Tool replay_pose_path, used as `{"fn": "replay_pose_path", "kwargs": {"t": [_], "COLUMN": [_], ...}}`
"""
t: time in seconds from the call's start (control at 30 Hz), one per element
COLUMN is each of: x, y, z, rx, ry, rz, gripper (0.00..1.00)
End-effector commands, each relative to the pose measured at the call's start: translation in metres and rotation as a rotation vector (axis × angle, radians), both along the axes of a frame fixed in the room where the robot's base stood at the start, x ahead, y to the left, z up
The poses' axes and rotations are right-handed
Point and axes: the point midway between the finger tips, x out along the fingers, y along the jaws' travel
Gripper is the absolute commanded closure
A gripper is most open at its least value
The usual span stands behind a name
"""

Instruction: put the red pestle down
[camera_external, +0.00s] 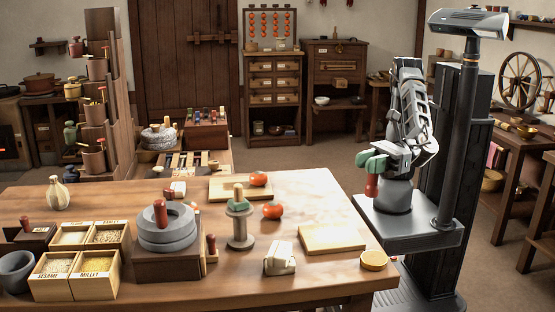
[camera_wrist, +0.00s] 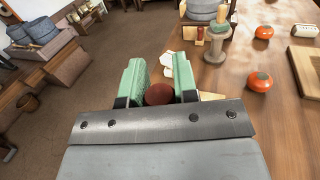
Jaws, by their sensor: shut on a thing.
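The red pestle (camera_external: 371,187) hangs upright from my gripper (camera_external: 374,163), beyond the right end of the table in the external view. The green fingers are shut on its upper part. In the wrist view its rounded reddish-brown top (camera_wrist: 160,94) shows between the two green fingers of my gripper (camera_wrist: 160,82); the rest of the pestle is hidden there. The pestle is clear of the wooden table (camera_external: 330,205).
The right front of the tabletop has bare patches.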

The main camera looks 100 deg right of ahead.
Motion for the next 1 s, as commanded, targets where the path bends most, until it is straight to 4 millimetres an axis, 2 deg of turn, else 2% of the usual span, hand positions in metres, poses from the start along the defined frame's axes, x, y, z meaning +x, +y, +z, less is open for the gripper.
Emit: {"fn": "replay_pose_path", "kwargs": {"t": [0.07, 0.37, 0.4, 0.63, 1.0], "x": [0.010, 0.061, 0.065, 0.082, 0.091], "y": [0.006, 0.059, 0.063, 0.082, 0.092], "z": [-0.012, -0.046, -0.055, -0.084, -0.099], "rx": [-0.006, -0.004, -0.005, -0.002, -0.001], "ry": [0.001, 0.002, 0.003, 0.000, 0.001], "rz": [-0.015, -0.020, -0.019, -0.018, -0.018], "gripper": [0.96, 0.96, 0.96, 0.96, 0.96]}}
